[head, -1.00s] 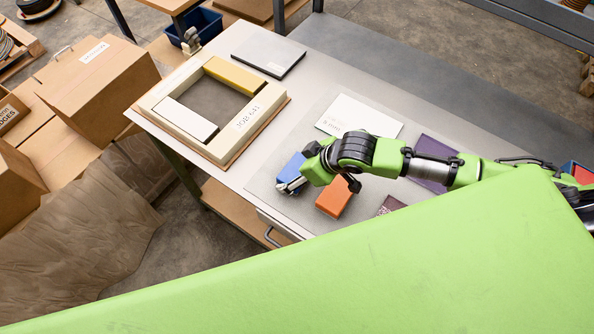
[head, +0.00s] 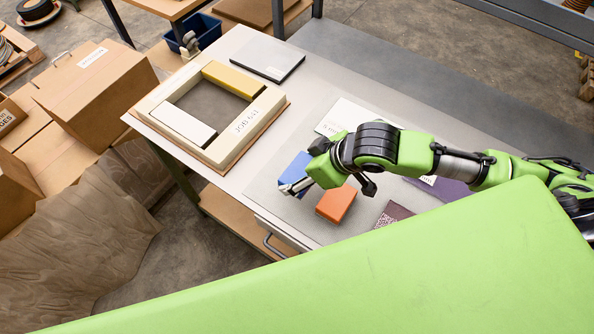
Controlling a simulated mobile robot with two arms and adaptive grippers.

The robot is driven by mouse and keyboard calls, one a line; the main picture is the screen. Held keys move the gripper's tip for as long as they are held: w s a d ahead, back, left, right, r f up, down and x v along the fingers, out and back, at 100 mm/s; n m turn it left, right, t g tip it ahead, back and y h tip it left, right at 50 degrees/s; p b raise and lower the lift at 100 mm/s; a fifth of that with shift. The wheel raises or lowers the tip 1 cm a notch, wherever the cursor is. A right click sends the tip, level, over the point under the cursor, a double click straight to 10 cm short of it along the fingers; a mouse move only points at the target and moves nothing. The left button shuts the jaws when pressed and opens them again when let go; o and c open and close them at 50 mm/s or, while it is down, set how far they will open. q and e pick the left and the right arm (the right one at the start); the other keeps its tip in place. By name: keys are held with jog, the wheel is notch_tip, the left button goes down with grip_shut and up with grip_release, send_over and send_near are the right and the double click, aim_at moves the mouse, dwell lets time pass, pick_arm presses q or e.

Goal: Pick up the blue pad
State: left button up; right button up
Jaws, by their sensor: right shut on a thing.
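The blue pad (head: 295,169) is on the grey mat (head: 268,196) on the bench, left of the orange pad. My right gripper (head: 292,187) is at its near edge and shut on it. My wrist hides the pad's right side. I cannot tell whether the pad is clear of the mat. My left gripper is out of view.
An orange pad (head: 336,203) lies close beside my gripper. A white labelled pad (head: 345,112) and purple pads (head: 450,191) lie around my arm. A cream frame (head: 240,130) holding yellow and white pieces and a dark plate (head: 270,58) stand on the bench.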

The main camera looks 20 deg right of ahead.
jog(key=s+r, duration=0.2)
jog(key=s, duration=0.1)
jog(key=shift+s+r+b, duration=0.15)
jog(key=shift+r+b, duration=0.1)
jog(key=shift+b, duration=0.1)
jog(key=s+r+p, duration=0.3)
jog(key=s+p, duration=0.4)
jog(key=p, duration=0.1)
jog(key=shift+s+d+r, duration=0.25)
jog(key=shift+r, duration=0.05)
